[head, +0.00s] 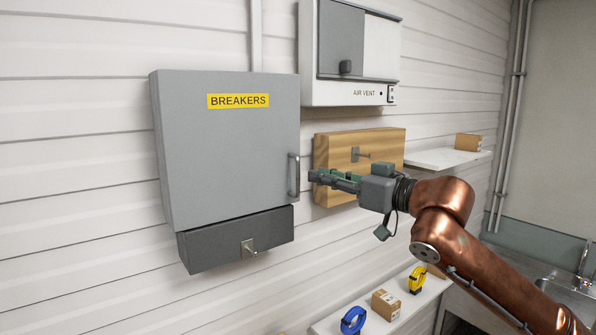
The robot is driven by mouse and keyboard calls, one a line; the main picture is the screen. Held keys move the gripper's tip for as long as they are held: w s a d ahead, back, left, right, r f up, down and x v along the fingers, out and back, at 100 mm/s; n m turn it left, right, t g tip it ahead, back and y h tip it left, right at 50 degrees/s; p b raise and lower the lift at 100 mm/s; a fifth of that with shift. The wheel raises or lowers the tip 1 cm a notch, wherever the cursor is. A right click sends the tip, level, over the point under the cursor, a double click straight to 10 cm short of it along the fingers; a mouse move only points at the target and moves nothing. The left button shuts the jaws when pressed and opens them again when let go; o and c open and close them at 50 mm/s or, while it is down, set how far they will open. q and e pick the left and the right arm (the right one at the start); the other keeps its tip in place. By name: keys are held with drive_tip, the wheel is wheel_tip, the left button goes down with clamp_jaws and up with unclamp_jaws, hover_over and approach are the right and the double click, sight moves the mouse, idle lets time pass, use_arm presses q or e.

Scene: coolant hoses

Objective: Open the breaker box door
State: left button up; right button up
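The grey breaker box hangs on the wall at the left in the head view. Its door (225,150) bears a yellow BREAKERS label (238,101) and looks closed. An upright bar handle (294,176) sits near the door's right edge. Below the door is a darker grey section with a small metal latch (248,248). My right gripper (315,178) is just right of the handle, its fingers pointing left toward it. A small gap shows between fingertips and handle. The fingers are seen from the side, so their opening is unclear. My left gripper is out of view.
A wooden board (333,150) with a metal hook is mounted behind my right gripper. An air vent box (350,60) hangs above. A low shelf (405,318) holds a blue coil (353,320), a carton (386,304) and a yellow coil (417,280). A sink is at right.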

sight(299, 169)
drive_tip(key=x, duration=0.2)
drive_tip(key=p+x, duration=0.1)
drive_tip(key=x, duration=0.4)
drive_tip(key=shift+s+r+p, duration=0.15)
drive_tip(key=shift+r+p, duration=0.15)
drive_tip(key=shift+p, duration=0.1)
drive_tip(key=shift+w+a+f, duration=0.1)
drive_tip(key=shift+w+a, duration=0.2)
drive_tip(key=shift+w, duration=0.05)
clamp_jaws()
